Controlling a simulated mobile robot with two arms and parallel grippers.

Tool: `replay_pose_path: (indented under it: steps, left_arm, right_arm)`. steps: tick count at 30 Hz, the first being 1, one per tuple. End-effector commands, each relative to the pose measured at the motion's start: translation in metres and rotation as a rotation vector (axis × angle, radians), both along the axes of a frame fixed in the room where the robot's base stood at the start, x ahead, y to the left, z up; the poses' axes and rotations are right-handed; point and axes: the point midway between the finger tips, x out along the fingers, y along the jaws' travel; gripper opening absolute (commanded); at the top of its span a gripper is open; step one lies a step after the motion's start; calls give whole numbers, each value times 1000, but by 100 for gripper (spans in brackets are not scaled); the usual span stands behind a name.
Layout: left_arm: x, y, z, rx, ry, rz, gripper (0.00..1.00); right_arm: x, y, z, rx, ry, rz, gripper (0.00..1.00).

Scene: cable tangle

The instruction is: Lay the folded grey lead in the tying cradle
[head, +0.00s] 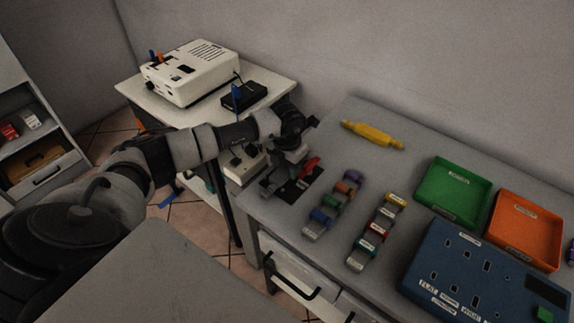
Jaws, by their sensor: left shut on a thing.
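My left gripper (295,150) reaches in from the left over the left end of the long grey table. It is shut on a light grey bundle, which I take for the folded grey lead (296,156); the wrist and fingers cover most of it. Just below is the tying cradle (289,193), a dark plate with grey blocks and a red part (309,168) beside it. I cannot tell whether the lead touches the cradle. My right gripper is not in view.
Two racks of coloured pieces (323,222) (368,243) stand right of the cradle. A yellow roller-shaped thing (372,135) lies behind. Green (452,205) and orange trays (522,240) and a blue socket board (470,265) fill the right. A side table (135,90) holds a white device (190,75).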

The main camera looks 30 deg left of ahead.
Motion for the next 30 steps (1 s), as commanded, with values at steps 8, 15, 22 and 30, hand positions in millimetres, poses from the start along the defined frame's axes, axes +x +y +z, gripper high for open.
replay_pose_path:
  steps: [8, 15, 22, 30]
  left_arm:
    - [0, 0, 0, 0, -1, 0, 55]
    - [0, 0, 0, -1, -1, 0, 76]
    - [0, 0, 0, -1, -1, 0, 76]
    - [0, 0, 1, 0, -1, 0, 76]
  right_arm:
    - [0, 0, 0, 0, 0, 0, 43]
    - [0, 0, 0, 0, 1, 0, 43]
    - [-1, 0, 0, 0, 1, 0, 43]
    - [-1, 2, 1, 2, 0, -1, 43]
